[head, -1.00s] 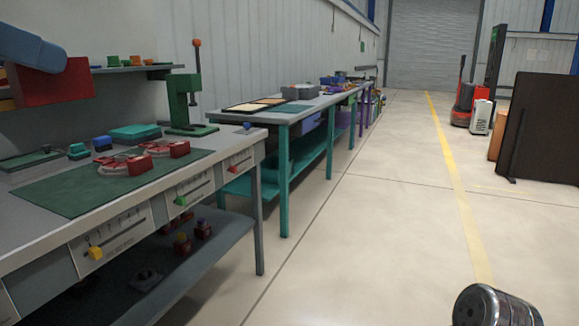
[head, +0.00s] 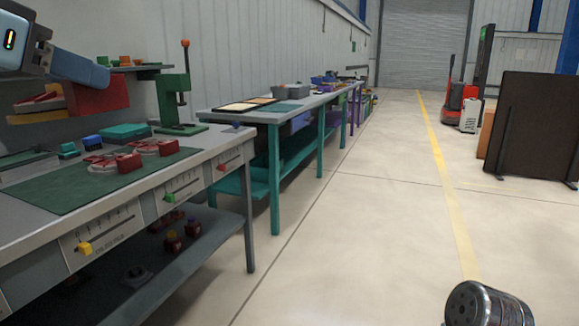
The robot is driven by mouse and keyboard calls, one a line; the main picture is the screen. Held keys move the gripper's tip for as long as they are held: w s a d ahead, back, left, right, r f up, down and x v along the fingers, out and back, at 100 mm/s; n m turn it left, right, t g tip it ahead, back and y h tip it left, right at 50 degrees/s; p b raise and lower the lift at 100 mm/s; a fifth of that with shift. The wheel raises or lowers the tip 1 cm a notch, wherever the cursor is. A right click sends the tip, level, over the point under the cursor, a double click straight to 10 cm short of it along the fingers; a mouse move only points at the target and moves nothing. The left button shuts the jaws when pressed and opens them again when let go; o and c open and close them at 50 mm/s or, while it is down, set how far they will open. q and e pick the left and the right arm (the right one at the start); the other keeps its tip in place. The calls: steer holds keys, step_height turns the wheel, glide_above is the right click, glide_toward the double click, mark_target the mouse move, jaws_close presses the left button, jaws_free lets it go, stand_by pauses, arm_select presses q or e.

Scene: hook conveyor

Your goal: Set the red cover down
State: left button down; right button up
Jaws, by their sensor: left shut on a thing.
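A red cover (head: 97,98), box-shaped with flat sides, is in the head view at the upper left. My left gripper (head: 80,76) is shut on it from above and holds it in the air over the back left of the grey workbench. The fingertips are partly hidden. Below and to the right, two red-and-grey assemblies (head: 112,163) (head: 155,148) lie on the dark green mat (head: 60,190) on the bench. My right gripper is not in view.
A green press (head: 177,98) stands at the bench's far end. A teal box (head: 125,132) and a small blue block (head: 92,141) sit behind the mat. A shelf (head: 135,71) with small coloured parts hangs above. The mat's front part is bare.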

arm_select(q)
steer(key=w+d+f, duration=0.5)
steer(key=w+f, duration=0.5)
steer(key=w, duration=0.2)
steer(key=w+d+f, duration=0.5)
steer(key=w+f, duration=0.6)
steer(key=w, duration=0.1)
steer(key=w+d+f+n+y, duration=0.1)
steer(key=w+d+f, duration=0.15)
steer(key=f, duration=0.65)
steer(key=w+d+f+n+y, duration=0.1)
steer(key=d+f+y, duration=0.15)
steer(key=f, duration=0.65)
steer(key=s+d+f+n+y, duration=0.1)
steer(key=s+f, duration=0.4)
steer(key=f, duration=0.3)
steer(key=s+d+f+n+t, duration=0.15)
steer(key=s+f, duration=0.25)
steer(key=f, duration=0.5)
steer(key=s+d+f+g+y, duration=0.1)
steer(key=s+f, duration=0.4)
steer(key=f, duration=0.3)
steer(key=a, duration=1.2)
steer(key=shift+a, duration=0.25)
steer(key=shift+f+t, duration=0.1)
steer(key=shift+t, duration=0.15)
